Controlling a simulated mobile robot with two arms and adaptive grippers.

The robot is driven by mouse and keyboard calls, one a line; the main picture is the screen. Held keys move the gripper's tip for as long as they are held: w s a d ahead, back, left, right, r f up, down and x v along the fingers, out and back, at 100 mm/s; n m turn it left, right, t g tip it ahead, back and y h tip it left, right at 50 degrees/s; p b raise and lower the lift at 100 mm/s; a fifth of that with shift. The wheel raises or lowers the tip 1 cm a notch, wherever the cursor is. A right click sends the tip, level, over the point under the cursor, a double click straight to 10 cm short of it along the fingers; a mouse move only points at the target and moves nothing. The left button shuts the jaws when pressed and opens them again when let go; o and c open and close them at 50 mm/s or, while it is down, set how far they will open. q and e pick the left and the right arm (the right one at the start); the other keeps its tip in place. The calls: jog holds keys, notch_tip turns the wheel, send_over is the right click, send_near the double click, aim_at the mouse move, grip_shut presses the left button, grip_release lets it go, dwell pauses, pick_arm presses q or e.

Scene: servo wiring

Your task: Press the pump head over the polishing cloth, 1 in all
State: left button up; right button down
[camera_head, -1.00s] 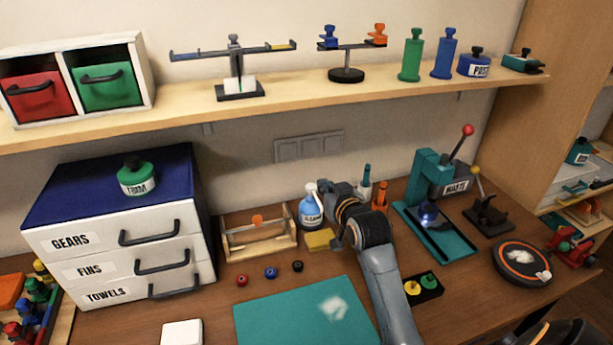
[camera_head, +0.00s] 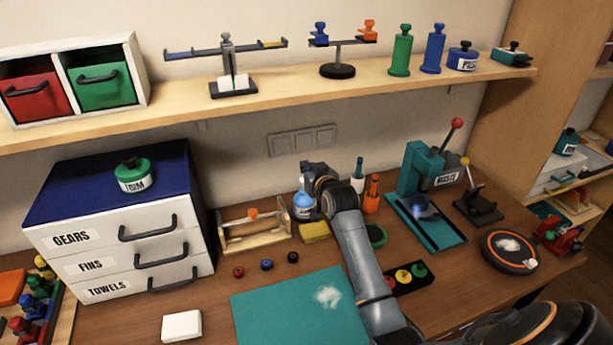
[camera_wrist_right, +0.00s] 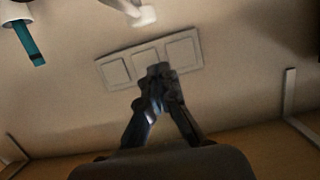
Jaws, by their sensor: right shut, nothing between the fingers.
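The blue cleaner bottle (camera_head: 304,206) stands at the back of the bench. In the head view my right gripper hides most of its pump head. In the wrist view, which looks upside down, a white nozzle (camera_wrist_right: 146,15) shows at the top edge, apart from the fingers. The yellow polishing cloth (camera_head: 314,232) lies flat just in front of the bottle. My right gripper (camera_head: 305,170) is at the height of the bottle's top, its fingertips (camera_wrist_right: 160,72) together and empty, with the wall behind them. My left gripper is not in view.
A wooden rack (camera_head: 255,236) stands left of the bottle. Orange (camera_head: 371,195) and teal-capped (camera_head: 357,176) bottles stand close to its right. A teal press (camera_head: 418,170) is farther right. A teal mat (camera_head: 275,310) lies in front. The shelf (camera_head: 180,110) is above.

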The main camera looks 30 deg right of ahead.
jog(key=shift+w+f+p, duration=0.2)
jog(key=shift+f+p, duration=0.15)
jog(key=shift+f, duration=1.6)
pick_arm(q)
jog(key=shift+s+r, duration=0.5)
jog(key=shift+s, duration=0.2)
pick_arm(e)
jog(key=shift+f, duration=0.1)
jog(key=shift+f, duration=0.1)
